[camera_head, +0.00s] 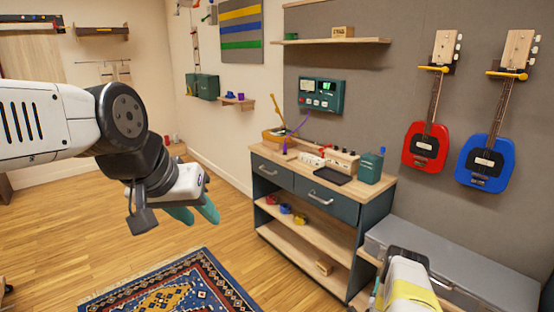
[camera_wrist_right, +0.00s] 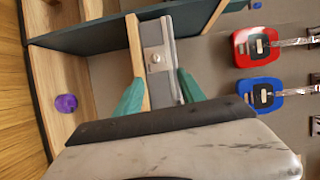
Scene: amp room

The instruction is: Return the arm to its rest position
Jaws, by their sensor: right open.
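My left arm comes in from the left in the head view. Its gripper (camera_head: 203,217) hangs over the wooden floor with its teal fingers apart and nothing between them. My right arm shows only in part at the lower right of the head view, by the grey case (camera_head: 450,262). In the right wrist view my right gripper (camera_wrist_right: 160,84) is open, with its teal fingers apart and no object held. Beyond and between the fingers the edge of the grey case with a latch (camera_wrist_right: 155,57) shows; I cannot tell the exact gap to it.
A workbench (camera_head: 284,172) with drawers and lower shelves stands in the middle, with small devices and tools on top. Red (camera_head: 425,147) and blue (camera_head: 484,164) guitars hang on the right wall. A patterned rug (camera_head: 185,285) lies on the floor. Open floor lies left of the bench.

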